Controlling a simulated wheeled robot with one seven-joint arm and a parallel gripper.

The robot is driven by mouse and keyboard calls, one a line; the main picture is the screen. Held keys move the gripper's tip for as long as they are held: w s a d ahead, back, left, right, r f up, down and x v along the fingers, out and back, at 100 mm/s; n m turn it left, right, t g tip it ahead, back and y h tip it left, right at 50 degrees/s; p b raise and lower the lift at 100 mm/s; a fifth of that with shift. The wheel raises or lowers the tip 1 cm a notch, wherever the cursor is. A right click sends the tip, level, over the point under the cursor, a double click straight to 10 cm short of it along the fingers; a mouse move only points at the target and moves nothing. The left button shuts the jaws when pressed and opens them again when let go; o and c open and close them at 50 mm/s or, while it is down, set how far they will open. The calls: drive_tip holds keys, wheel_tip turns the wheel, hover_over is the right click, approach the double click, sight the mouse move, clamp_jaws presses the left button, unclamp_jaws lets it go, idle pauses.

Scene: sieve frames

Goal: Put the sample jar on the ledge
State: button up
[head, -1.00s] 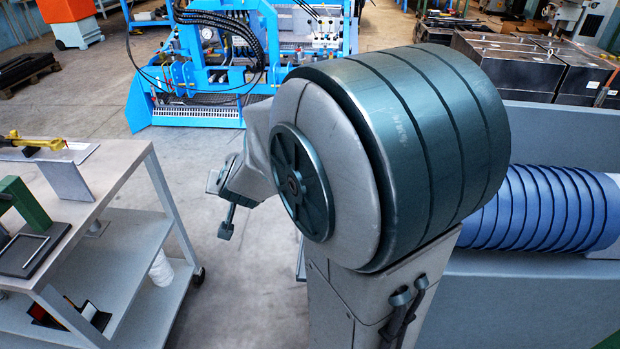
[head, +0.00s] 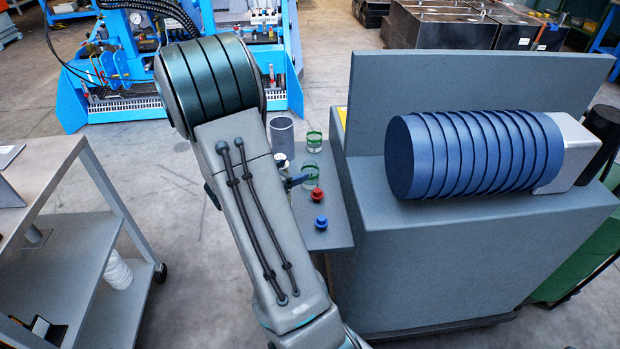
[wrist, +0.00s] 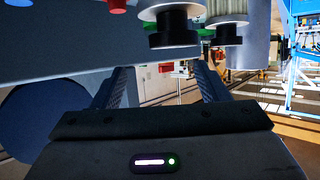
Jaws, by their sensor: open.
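A grey shelf (head: 335,232), which looks like the ledge, juts from the left side of the grey machine. Clear jars with green bands stand on it, one at the back (head: 314,141) and one nearer (head: 311,170). A pale jar (head: 281,160) is partly hidden by my arm. I cannot tell which is the sample jar. In the wrist view two dark-ended, pale cylindrical things (wrist: 172,38) (wrist: 226,33) lie just above and beyond my gripper (wrist: 163,88). Its fingers are apart with nothing seen held between them. In the head view my arm hides most of the gripper.
A red knob (head: 317,195) and a blue knob (head: 321,222) sit near the jars, with a grey cup (head: 282,133) behind. The machine carries a blue ribbed cylinder (head: 470,153). A grey trolley (head: 120,215) stands left, with open floor between.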

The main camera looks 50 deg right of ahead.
sight(314, 164)
drive_tip(key=x, duration=0.8)
drive_tip(key=shift+w+d+f+b, duration=0.15)
drive_tip(key=shift+d+f+b, duration=0.15)
drive_tip(key=shift+f, duration=0.1)
drive_tip(key=shift+a, duration=0.1)
drive_tip(key=c, duration=1.2)
clamp_jaws()
